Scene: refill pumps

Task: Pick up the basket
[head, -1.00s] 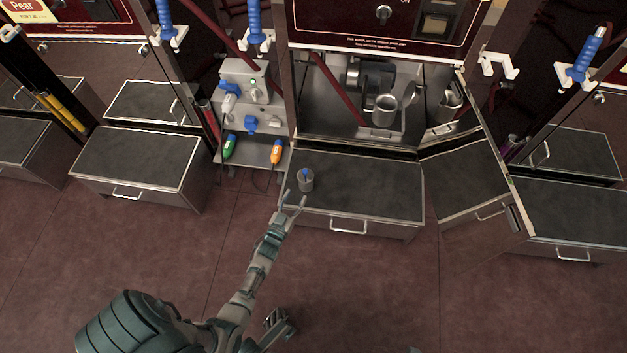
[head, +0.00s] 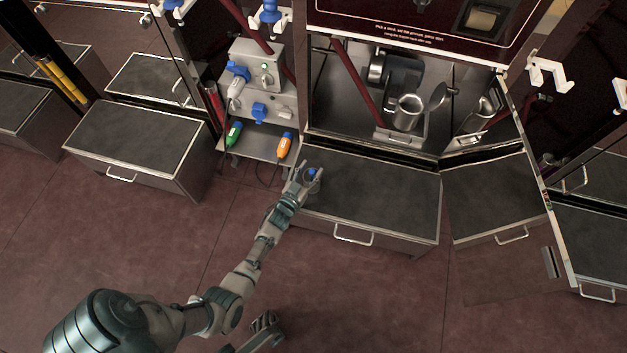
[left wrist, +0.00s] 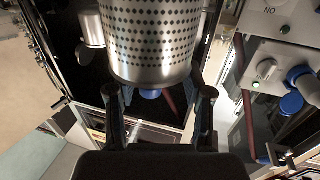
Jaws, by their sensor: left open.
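The basket is a small perforated metal cylinder with a blue part (head: 312,174). It stands at the left end of the dark-topped drawer unit in the middle. My left gripper (head: 304,171) is open at the basket and partly hides it. In the left wrist view, the basket (left wrist: 155,40) fills the top middle, with a bit of blue at its lower end. The open fingers of the left gripper (left wrist: 158,98) point at it, one to each side of its lower end. I cannot tell whether they touch it. My right gripper is not clearly in view.
A grey unit with blue plugs (head: 256,75) and a shelf with green and orange handles (head: 284,145) stand left of the basket. An open machine bay with a metal cup (head: 407,112) is behind. An angled dark-topped unit (head: 495,200) is at the right.

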